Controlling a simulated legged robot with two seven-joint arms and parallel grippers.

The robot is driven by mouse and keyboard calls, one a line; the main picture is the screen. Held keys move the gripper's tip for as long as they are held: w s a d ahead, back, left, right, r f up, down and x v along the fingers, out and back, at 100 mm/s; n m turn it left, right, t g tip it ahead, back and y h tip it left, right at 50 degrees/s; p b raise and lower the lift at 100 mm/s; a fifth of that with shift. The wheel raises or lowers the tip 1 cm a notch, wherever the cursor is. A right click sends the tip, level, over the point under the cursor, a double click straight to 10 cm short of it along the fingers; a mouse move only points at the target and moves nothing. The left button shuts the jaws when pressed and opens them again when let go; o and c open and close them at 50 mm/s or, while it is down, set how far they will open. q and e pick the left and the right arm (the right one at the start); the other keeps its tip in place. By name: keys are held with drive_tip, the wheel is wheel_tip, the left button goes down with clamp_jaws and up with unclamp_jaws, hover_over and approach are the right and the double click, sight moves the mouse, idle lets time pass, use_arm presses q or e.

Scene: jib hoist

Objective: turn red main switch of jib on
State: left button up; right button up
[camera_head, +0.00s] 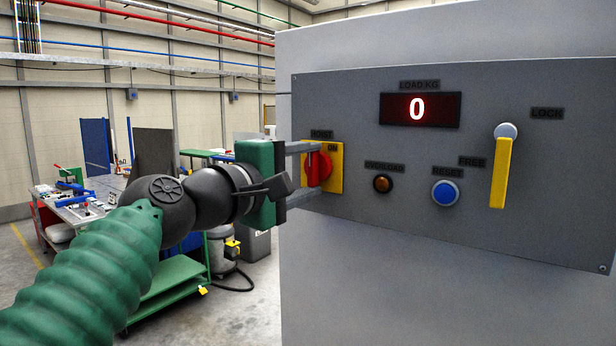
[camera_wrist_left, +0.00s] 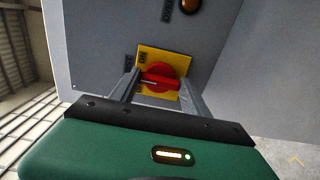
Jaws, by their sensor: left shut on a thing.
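The red main switch (camera_head: 318,169) sits on a yellow plate (camera_head: 337,168) at the left of the grey control panel, near the labels HOIST and ON. My left gripper (camera_head: 312,172) reaches it from the left, with one finger above and one below the knob. In the left wrist view the red knob (camera_wrist_left: 160,78) lies between the two grey fingers (camera_wrist_left: 158,88), and a pale mark shows on its left part. The left gripper is shut on the knob. My right gripper is not in view.
The panel (camera_head: 400,210) also bears a red display (camera_head: 419,109) reading 0, an amber lamp (camera_head: 383,184), a blue RESET button (camera_head: 446,193) and a yellow lever (camera_head: 501,172) pointing down, between LOCK and FREE. A workbench (camera_head: 75,208) and green cart (camera_head: 170,285) stand behind left.

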use_arm(q)
drive_tip(key=shift+d+f, duration=0.15)
drive_tip(key=shift+f, duration=0.3)
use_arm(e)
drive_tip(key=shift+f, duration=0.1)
use_arm(q)
drive_tip(key=o, duration=1)
drive_tip(key=shift+c, duration=0.2)
drive_tip(key=o, duration=0.4)
drive_tip(key=shift+s+r, duration=0.15)
drive_tip(key=shift+s, duration=0.1)
drive_tip(key=shift+a+r, duration=0.1)
drive_tip(key=shift+a, duration=0.1)
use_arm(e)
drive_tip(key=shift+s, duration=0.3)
use_arm(q)
drive_tip(key=shift+a, duration=0.1)
drive_tip(key=b+v, duration=0.6)
drive_tip(key=v, duration=1)
drive_tip(key=shift+s+a, duration=0.2)
drive_tip(key=shift+s, duration=0.15)
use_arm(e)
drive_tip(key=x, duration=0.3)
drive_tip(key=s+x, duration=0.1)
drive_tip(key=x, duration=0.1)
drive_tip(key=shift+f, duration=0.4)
